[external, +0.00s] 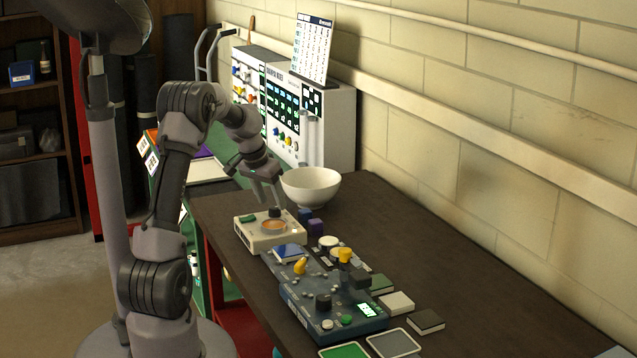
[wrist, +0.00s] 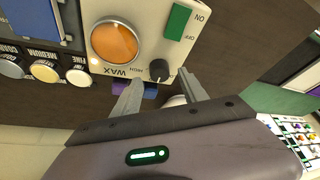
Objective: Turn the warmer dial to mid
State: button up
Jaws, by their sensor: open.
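The warmer (external: 270,232) is a cream box on the dark bench with a round orange wax pot (external: 273,226) and a green switch (wrist: 179,22) marked ON and OFF. Its small black dial (wrist: 159,70) sits at the corner of the top, beside the WAX lettering. The dial also shows in the external view (external: 275,212), just under my fingertips. My gripper (wrist: 157,79) is open and points down at the dial. One finger is on each side of it in the wrist view; I cannot tell if they touch it. The dial's pointer setting is too small to read.
A white bowl (external: 311,186) stands right behind the warmer. Blue and purple blocks (external: 315,226) sit close to its right side. A blue control box (external: 330,308) with knobs, jars and pads fills the bench in front.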

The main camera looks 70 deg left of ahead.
jog(key=p+v, duration=0.4)
jog(key=v, duration=1.1)
jog(key=shift+p, duration=0.35)
jog(key=s+d+r+m, duration=0.1)
jog(key=d+r+m, duration=0.15)
jog(key=d, duration=1.15)
jog(key=s+d+r+m, duration=0.2)
jog(key=d+m, duration=0.2)
jog(key=d, duration=1)
jog(key=s+d+f+m+t, duration=0.2)
jog(key=s+d+f+m, duration=0.2)
jog(key=s+d, duration=0.4)
jog(key=shift+d, duration=0.15)
jog(key=shift+c, duration=0.2)
